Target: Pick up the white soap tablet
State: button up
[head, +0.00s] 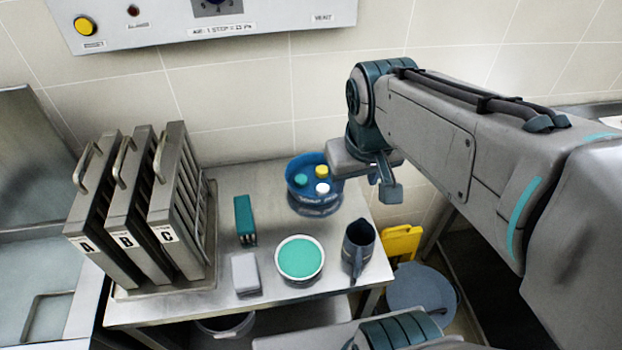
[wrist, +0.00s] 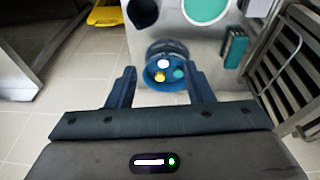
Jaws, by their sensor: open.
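The white soap tablet (head: 322,188) lies in a round blue tub (head: 315,208) at the back right of the steel table. It shares the tub with a yellow tablet (head: 321,171) and a teal tablet (head: 301,180). In the wrist view the white tablet (wrist: 163,64) shows ahead between my fingers, with the yellow tablet (wrist: 160,78) and teal tablet (wrist: 178,73) beside it. My gripper (head: 382,187) is open and empty, above and to the right of the tub in the head view. Its fingers (wrist: 159,72) appear apart from the tub.
A grey jug (head: 358,250), a white bowl of teal liquid (head: 300,259), a teal brush (head: 244,220) and a grey block (head: 245,273) stand on the table. Racks marked A, B and C (head: 135,210) fill its left. A tiled wall is behind. A yellow object (head: 401,243) is below right.

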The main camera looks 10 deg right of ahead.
jog(key=w+a+f+n+g+b, duration=0.1)
jog(key=w+n+g+b, duration=0.15)
jog(key=w, duration=0.65)
jog(key=n+g+h+b, duration=0.3)
jog(key=n+g+b, duration=0.1)
jog(key=n, duration=0.2)
send_over(323, 188)
jog(key=w+a, duration=0.1)
jog(key=w, duration=0.1)
jog(key=shift+m, duration=0.25)
jog(key=f, duration=2.1)
jog(key=shift+a+f, duration=0.1)
jog(key=shift+a, duration=0.1)
jog(key=shift+a+p+x, duration=0.2)
jog(key=shift+p+x, duration=0.15)
jog(key=shift+x, duration=2.3)
jog(key=shift+f, duration=0.1)
jog(key=c, duration=0.8)
